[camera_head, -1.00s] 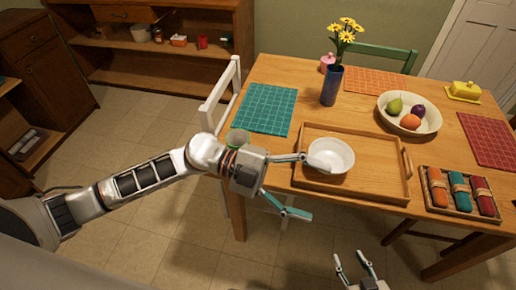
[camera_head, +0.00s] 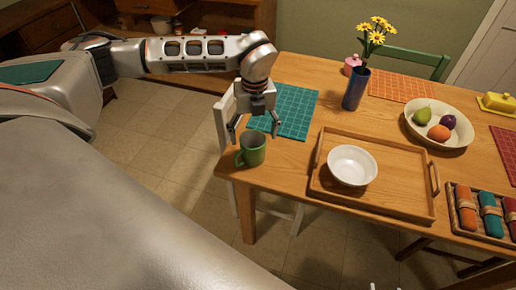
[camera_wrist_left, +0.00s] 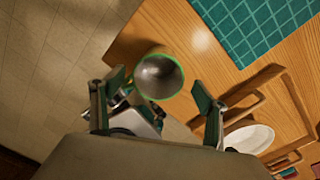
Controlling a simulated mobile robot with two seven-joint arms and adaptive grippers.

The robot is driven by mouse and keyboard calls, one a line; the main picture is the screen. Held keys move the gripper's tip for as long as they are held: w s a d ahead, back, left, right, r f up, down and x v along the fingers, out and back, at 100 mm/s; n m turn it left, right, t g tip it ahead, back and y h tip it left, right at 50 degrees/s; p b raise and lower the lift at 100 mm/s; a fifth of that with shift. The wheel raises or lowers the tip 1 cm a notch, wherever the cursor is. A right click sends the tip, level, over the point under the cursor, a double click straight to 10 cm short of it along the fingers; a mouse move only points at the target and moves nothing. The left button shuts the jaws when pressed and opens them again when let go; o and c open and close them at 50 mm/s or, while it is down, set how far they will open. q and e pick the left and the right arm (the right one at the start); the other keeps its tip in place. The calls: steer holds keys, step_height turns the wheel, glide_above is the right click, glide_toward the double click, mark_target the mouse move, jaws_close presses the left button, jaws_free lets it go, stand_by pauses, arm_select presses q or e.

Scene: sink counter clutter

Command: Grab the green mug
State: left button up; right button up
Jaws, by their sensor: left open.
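The green mug (camera_head: 252,150) stands upright near the left front corner of the wooden table, its handle toward the lower left. My left gripper (camera_head: 254,130) is open above and just behind it, with fingers pointing down. In the left wrist view the mug (camera_wrist_left: 160,77) shows its round open rim between the two spread fingertips of the left gripper (camera_wrist_left: 159,88), and looks empty. I cannot tell whether a finger touches it. Only specks of my right gripper (camera_head: 385,287) show at the bottom edge of the head view.
A wooden tray (camera_head: 400,208) with a white bowl (camera_head: 352,165) stands right of the mug. A teal placemat (camera_head: 297,112) lies behind it. A blue vase (camera_head: 355,90) with yellow flowers stands farther back. The table's left edge (camera_head: 222,172) is close to the mug.

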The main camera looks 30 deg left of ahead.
mark_target(253, 147)
arm_select(q)
steer(key=shift+s+f, duration=0.35)
steer(key=shift+f, duration=0.45)
step_height(253, 147, down, 4)
steer(key=shift+w+r, duration=0.1)
steer(key=shift+r, duration=0.1)
steer(key=shift+f, duration=0.6)
arm_select(e)
steer(key=shift+s+f, duration=0.35)
steer(key=shift+s, duration=0.45)
arm_select(q)
steer(key=c, duration=1.5)
arm_select(e)
steer(key=shift+w+r, duration=0.1)
steer(key=shift+r, duration=0.05)
